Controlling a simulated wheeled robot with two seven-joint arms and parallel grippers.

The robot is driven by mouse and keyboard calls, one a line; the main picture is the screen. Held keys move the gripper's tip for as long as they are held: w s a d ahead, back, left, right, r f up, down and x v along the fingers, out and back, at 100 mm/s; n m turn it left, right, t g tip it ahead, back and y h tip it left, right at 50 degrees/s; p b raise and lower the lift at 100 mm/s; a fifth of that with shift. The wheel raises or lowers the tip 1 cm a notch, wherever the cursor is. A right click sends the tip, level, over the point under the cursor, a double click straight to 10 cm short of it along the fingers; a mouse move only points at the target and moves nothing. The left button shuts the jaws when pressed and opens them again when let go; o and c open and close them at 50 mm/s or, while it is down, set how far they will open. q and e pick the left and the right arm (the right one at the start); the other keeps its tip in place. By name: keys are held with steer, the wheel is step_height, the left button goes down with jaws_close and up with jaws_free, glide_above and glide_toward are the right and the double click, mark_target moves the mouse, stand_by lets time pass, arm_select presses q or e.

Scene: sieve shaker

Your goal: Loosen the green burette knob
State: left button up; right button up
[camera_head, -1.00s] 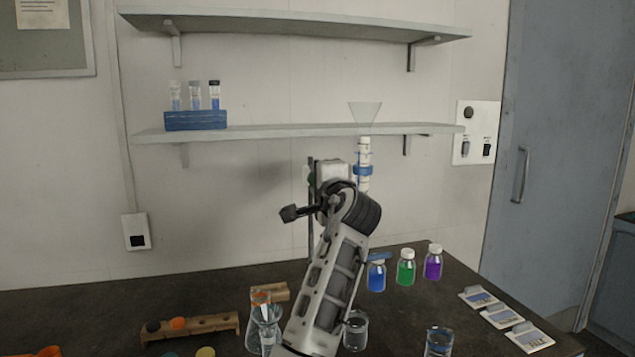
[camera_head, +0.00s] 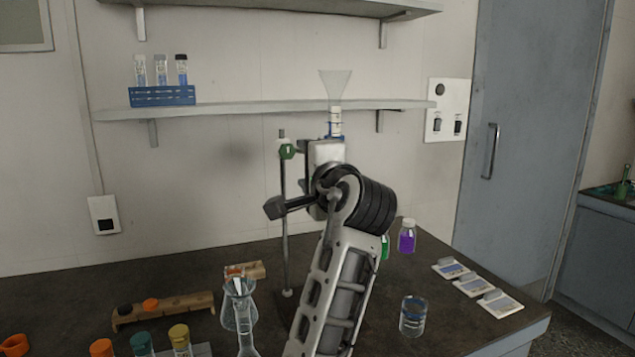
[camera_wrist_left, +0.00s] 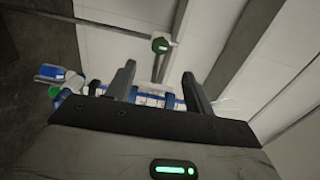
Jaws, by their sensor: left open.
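The green burette knob (camera_head: 287,151) sits high on a thin upright metal rod (camera_head: 284,220) in the head view. In the left wrist view the green knob (camera_wrist_left: 160,44) lies just beyond my fingertips, roughly centred between them and apart from them. The burette (camera_head: 335,122) carries a clear funnel (camera_head: 336,84); its lower part is hidden behind my left arm. My left gripper (camera_wrist_left: 158,72) is open, with nothing between its two dark fingers. In the head view its pale body (camera_head: 326,152) is just right of the knob, and the fingers are hard to make out. My right gripper is not in view.
A wall shelf (camera_head: 240,109) with a blue tube rack (camera_head: 162,96) is behind. Glass flasks (camera_head: 239,305) stand left of my arm.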

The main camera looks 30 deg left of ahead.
arm_select(q)
steer(key=v, duration=0.5)
steer(key=shift+d+b, duration=0.15)
steer(key=shift+b, duration=0.2)
